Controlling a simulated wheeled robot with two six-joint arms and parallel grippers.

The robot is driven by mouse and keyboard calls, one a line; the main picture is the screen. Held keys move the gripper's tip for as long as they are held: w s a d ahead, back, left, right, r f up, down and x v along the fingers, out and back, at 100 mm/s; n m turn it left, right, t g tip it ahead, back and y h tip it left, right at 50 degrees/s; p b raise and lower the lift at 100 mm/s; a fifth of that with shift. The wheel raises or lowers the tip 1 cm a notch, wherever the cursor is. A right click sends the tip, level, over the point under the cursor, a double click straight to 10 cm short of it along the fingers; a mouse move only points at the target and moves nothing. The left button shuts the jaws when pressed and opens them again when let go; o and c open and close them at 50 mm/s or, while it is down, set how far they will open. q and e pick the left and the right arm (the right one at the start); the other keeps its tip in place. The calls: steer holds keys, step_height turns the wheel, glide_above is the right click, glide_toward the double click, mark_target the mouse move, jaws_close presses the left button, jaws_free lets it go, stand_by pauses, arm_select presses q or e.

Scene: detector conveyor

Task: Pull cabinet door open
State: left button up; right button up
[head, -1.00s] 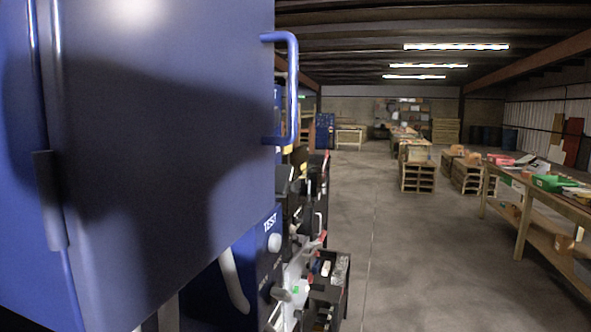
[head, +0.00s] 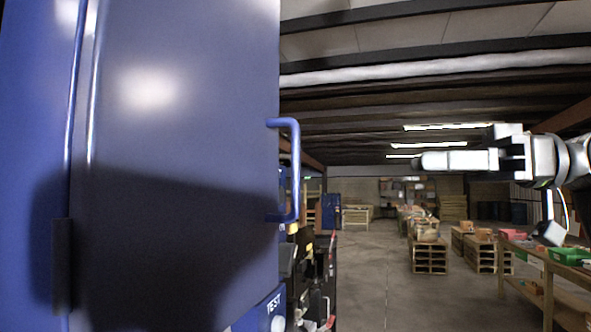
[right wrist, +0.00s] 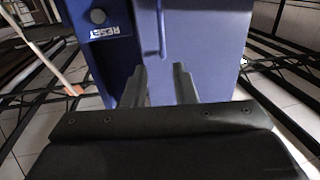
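The blue cabinet door (head: 180,130) fills the left of the head view. Its bar handle (head: 293,170) stands out at the door's right edge, and a hinge (head: 62,265) shows at the left. I cannot tell how far the door stands from its frame. My right gripper (head: 425,161) is in the air to the right of the handle, apart from it, fingers pointing left. In the right wrist view its two fingers (right wrist: 160,85) are apart with nothing between them; a blue bar (right wrist: 161,28), seemingly the handle, shows beyond them. My left gripper is not in view.
Wooden pallets (head: 430,257) and a workbench (head: 545,262) with coloured bins stand farther right. The floor (head: 390,290) between is clear.

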steer(key=p, duration=0.6)
glide_above(296, 207)
steer(key=shift+w, duration=0.3)
jaws_close()
